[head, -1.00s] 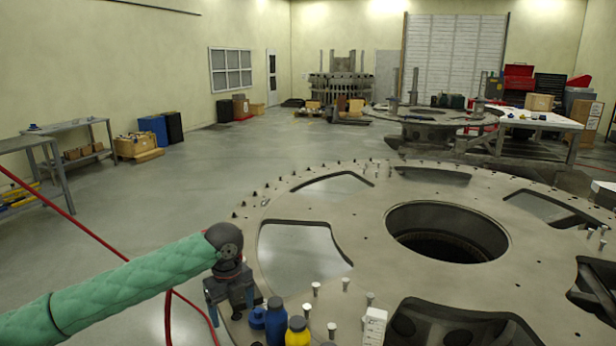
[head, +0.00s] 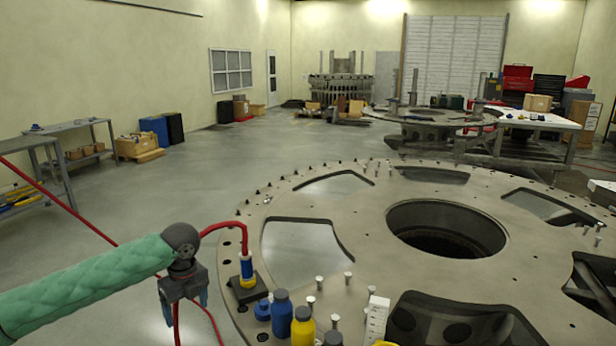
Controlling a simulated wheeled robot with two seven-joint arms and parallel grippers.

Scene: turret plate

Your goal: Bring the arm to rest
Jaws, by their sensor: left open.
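My left arm comes in from the left in a green padded sleeve. Its gripper (head: 184,304) points down beside the left rim of the big turret plate (head: 375,230), over the grey floor. The blue fingers are apart, with nothing seen between them. A blue and yellow tool (head: 246,268) with a red hose (head: 228,224) stands upright in a dark holder (head: 247,291) on the plate's rim, just right of the gripper and apart from it. The hose arcs left and passes behind my wrist. My right gripper is not in view.
A blue bottle (head: 281,313), a yellow bottle (head: 302,326), a white block (head: 376,320) and several bolts stand on the plate's near edge. A red cable (head: 75,214) crosses at left.

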